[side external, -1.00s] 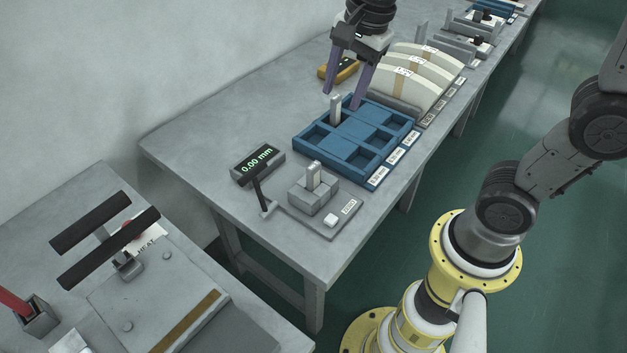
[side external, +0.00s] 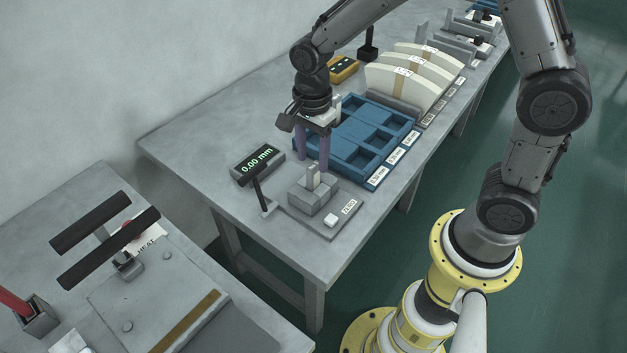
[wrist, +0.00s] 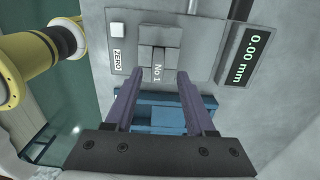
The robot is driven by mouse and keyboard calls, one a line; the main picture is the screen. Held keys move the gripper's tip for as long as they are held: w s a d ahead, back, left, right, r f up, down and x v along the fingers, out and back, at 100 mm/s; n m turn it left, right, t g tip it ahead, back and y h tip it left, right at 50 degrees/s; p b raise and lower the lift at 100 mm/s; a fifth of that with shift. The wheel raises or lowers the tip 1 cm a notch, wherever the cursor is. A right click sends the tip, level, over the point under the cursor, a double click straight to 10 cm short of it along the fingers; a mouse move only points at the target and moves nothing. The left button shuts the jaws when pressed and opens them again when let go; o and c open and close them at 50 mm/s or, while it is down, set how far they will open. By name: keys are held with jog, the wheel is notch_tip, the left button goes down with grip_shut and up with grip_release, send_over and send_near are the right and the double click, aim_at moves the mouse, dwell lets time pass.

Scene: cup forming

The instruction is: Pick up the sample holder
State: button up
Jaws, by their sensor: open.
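A small pale upright piece, which looks like the sample holder (side external: 313,174), stands in a grey block (side external: 327,203) on the gauge plate. Whether the fingers overlap the holder in height is hard to tell.
A display (side external: 258,164) reading 0.00 mm stands left of the block, with a dark post in front. A white button (side external: 331,220) and ZERO label lie at the front. A blue compartment tray (side external: 373,182) sits close behind.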

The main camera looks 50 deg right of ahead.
aim_at(313, 165)
jog(key=shift+s+f, duration=0.15)
jog(key=shift+f, duration=2.6)
jog(key=shift+c, duration=0.2)
grip_shut()
